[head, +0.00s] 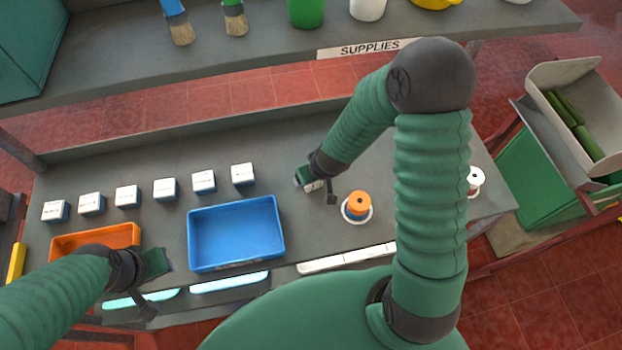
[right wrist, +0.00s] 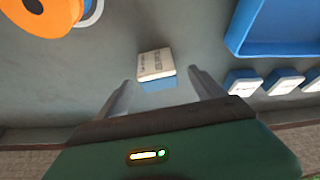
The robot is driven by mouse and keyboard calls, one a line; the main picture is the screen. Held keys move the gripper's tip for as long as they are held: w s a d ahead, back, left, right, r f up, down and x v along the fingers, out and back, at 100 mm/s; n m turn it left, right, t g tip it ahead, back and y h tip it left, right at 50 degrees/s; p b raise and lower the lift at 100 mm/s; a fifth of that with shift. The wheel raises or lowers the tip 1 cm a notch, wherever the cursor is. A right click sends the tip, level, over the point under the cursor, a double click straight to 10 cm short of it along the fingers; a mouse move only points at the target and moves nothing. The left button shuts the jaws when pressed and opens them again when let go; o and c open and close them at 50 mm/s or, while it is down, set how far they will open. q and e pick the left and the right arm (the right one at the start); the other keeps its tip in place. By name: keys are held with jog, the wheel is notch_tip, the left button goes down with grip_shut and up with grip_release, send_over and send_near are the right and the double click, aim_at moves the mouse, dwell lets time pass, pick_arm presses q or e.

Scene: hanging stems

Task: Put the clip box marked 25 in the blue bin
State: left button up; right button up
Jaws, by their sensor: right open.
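Several white-topped clip boxes with blue bases, such as one box (head: 243,174), stand in a row behind the blue bin (head: 235,233). Their marks are too small to read. A separate clip box (right wrist: 156,66) lies ahead of and between the open fingers of my right gripper (right wrist: 157,92), apart from both; its printed top is unreadable. In the head view my right gripper (head: 316,184) is low over the table, right of the blue bin, and mostly covers this box. My left gripper (head: 157,275) is near the orange bin (head: 95,241); its jaw gap is unclear.
An orange spool (head: 357,205) stands right of my right gripper, and a white spool (head: 475,178) near the table's right end. A supplies shelf (head: 260,45) spans the back. A green cart (head: 545,165) stands at right.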

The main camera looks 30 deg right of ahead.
jog(key=shift+x, duration=1)
jog(key=shift+w+d+f, duration=0.2)
jog(key=shift+d+f, duration=0.05)
jog(key=shift+d, duration=0.05)
jog(key=shift+c, duration=0.6)
jog(key=shift+s+d, duration=0.1)
jog(key=c, duration=0.5)
jog(key=shift+a+r, duration=0.1)
jog(key=shift+a, duration=0.2)
jog(key=c, duration=1)
jog(key=shift+d+r, duration=0.1)
